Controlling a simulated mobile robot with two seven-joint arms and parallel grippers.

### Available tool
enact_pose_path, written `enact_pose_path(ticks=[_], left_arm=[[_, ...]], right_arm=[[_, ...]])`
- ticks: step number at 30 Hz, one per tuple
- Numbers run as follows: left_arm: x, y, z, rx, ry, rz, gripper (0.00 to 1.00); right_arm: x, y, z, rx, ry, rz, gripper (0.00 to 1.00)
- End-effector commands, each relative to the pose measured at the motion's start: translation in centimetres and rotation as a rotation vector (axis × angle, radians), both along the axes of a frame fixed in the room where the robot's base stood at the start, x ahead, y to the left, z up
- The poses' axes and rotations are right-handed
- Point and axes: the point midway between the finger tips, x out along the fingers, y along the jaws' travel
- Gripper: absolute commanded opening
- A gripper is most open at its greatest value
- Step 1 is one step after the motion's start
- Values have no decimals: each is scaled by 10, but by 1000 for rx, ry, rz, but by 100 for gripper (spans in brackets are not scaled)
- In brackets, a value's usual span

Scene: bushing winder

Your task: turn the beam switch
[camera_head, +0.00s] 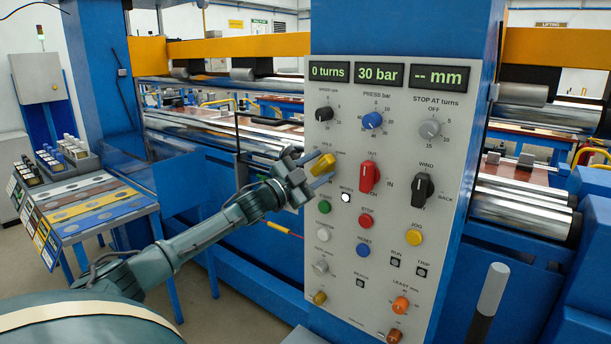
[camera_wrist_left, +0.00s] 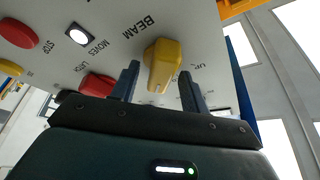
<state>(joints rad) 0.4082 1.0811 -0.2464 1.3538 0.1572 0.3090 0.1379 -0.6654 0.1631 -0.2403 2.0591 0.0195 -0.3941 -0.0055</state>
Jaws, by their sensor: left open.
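The beam switch is a yellow knob on the grey control panel, seen in the head view (camera_head: 325,163) and in the left wrist view (camera_wrist_left: 161,60), with the word BEAM beside it. My left gripper (camera_head: 316,170) is open in front of the panel, close to the knob. In the left wrist view the two dark fingers (camera_wrist_left: 158,82) stand on either side of the yellow knob, with a gap on each side. I cannot tell whether the fingertips touch the panel. My right gripper is not in view.
Close around the switch are a red knob (camera_head: 369,177), a lit white lamp (camera_head: 346,197) and a green button (camera_head: 324,207). A black winding knob (camera_head: 422,189) is further right. A table of sample strips (camera_head: 90,205) stands at left. Steel rollers lie behind the panel.

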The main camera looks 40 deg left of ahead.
Motion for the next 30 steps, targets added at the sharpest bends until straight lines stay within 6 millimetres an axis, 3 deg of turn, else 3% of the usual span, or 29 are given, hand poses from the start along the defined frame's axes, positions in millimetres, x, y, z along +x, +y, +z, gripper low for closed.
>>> enact_pose_path(ticks=[30], left_arm=[[-106,19,-31,0,4,0,45]], right_arm=[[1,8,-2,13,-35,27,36]])
